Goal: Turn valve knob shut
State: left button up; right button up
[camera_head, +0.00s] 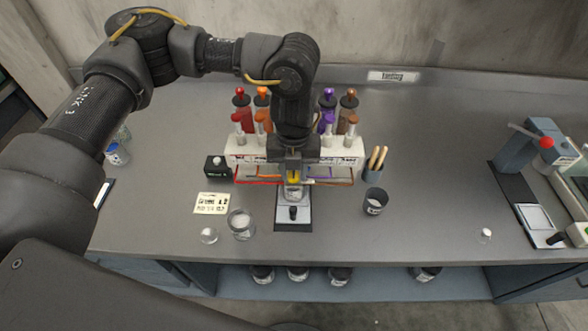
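A white dispenser rack (345,150) stands on the grey bench, with colored bottles along it. A red-topped bottle (240,97) and an orange-topped bottle (262,97) show left of my arm. A purple-topped bottle (327,100) and a brown bottle (348,102) show right of it. My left gripper (293,165) points down at the rack's middle, in front of the parts behind it. A small yellow part (293,178) shows just below the gripper. Whether its fingers are open or touching a knob is too small to tell. My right gripper is out of view.
A small container (294,191) stands below the gripper on a scale (293,222). A glass jar (241,224), a note card (212,203) and a black box (217,167) lie left; a dark cup (375,201) stands right.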

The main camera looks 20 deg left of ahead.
pick_arm(q)
jog(key=c, duration=0.6)
jog(key=shift+o, duration=0.2)
jog(key=m+b, duration=0.1)
jog(key=m, duration=0.2)
jog(key=shift+f+b, duration=0.1)
jog(key=shift+b, duration=0.2)
jog(key=m+b, duration=0.2)
jog(key=m, duration=0.3)
jog(key=m+b, duration=0.1)
jog(key=m, duration=0.4)
jog(key=shift+b, duration=0.3)
jog(key=m+b, duration=0.1)
jog(key=m, duration=0.3)
jog(key=shift+m, duration=0.6)
